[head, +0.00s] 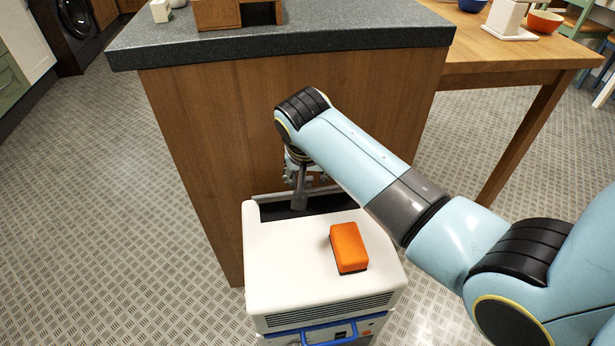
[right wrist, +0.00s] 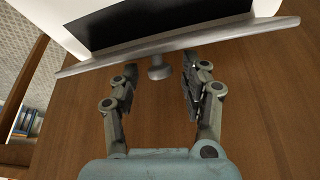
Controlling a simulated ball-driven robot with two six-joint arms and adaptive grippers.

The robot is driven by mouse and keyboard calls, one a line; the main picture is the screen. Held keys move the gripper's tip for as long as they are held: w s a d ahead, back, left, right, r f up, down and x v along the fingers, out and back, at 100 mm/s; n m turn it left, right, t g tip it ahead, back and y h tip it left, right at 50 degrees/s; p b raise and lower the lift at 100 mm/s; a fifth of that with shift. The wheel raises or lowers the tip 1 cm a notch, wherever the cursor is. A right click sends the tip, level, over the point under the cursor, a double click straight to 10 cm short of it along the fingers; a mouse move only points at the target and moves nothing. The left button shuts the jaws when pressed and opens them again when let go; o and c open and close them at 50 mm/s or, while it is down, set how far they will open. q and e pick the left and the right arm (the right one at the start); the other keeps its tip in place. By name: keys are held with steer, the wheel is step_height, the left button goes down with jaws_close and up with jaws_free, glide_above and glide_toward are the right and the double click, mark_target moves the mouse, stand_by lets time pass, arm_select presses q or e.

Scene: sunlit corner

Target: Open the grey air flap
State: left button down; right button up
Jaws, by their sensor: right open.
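The white appliance (head: 290,255) stands on the floor against the wooden counter. Its grey air flap (head: 268,197) shows as a thin strip along the back of a dark slot at the top, partly hidden by my gripper. In the right wrist view the flap (right wrist: 225,37) is a long grey bar seen nearly edge-on, with the dark slot beyond it and a small round knob (right wrist: 160,70) on the near side. My right gripper (right wrist: 160,72) is open, its fingertips on either side of the knob; contact cannot be told. My left gripper is not in view.
An orange sponge-like block (head: 348,248) lies on the appliance top. A blue handle (head: 330,333) is on its front. The counter (head: 290,110) rises close behind, and a wooden table (head: 510,55) stands right. The floor at left is clear.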

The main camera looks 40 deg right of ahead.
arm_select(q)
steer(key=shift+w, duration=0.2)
arm_select(e)
steer(key=shift+c, duration=0.5)
jaws_close()
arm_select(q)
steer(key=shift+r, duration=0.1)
